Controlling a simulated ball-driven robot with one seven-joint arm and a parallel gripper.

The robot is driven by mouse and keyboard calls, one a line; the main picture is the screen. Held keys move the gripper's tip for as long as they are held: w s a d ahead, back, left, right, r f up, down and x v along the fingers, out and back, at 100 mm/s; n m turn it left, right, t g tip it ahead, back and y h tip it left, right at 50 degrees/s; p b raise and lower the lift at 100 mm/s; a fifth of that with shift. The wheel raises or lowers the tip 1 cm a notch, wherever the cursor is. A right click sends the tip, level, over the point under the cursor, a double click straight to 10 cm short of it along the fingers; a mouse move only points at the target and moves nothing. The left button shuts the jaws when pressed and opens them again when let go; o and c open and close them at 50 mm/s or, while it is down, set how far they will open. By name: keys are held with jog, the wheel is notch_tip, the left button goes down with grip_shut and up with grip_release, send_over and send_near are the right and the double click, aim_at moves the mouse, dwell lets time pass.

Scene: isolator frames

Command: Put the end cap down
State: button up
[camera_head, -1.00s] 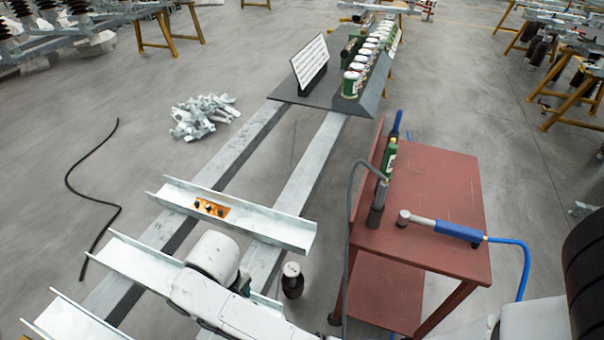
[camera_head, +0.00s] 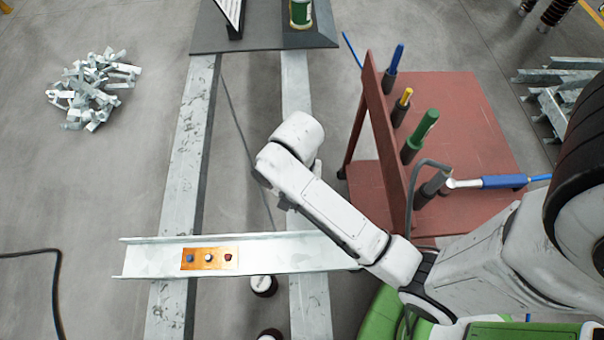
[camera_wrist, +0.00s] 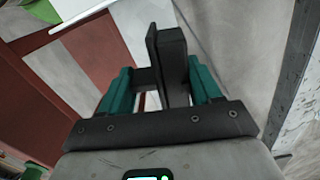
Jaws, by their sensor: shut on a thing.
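My gripper (camera_wrist: 162,88) shows in the wrist view, its two teal fingers closed around a dark grey, angular piece, which I take to be the end cap (camera_wrist: 172,58). The piece stands up between the fingers and sticks out past their tips. The fingers hide its lower part. In the head view my arm reaches over the metal channel, and its links hide the gripper and the piece.
A metal channel (camera_head: 140,258) with an orange plate (camera_head: 205,264) lies across two long rails. Metal scraps (camera_head: 92,90) lie on the floor left. A dark stand (camera_head: 262,40) sits at the top.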

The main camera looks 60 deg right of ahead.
jog(key=s+d+r+m, duration=0.2)
jog(key=s+m, duration=0.4)
jog(key=s+d+r+m, duration=0.2)
jog(key=s+m, duration=0.3)
jog(key=s, duration=0.1)
jog(key=shift+m, duration=0.4)
jog(key=w+f, duration=0.3)
jog(key=w, duration=0.1)
jog(key=w+f, duration=0.3)
jog(key=w, duration=0.1)
jog(key=w+f+p, duration=0.1)
jog(key=w+f, duration=0.2)
jog(key=w, duration=0.2)
jog(key=shift+f, duration=0.4)
jog(key=shift+w+f, duration=0.1)
jog(key=shift+f, duration=1.6)
jog(key=shift+f, duration=0.1)
jog(key=o, duration=1.1)
jog(key=shift+c, duration=0.2)
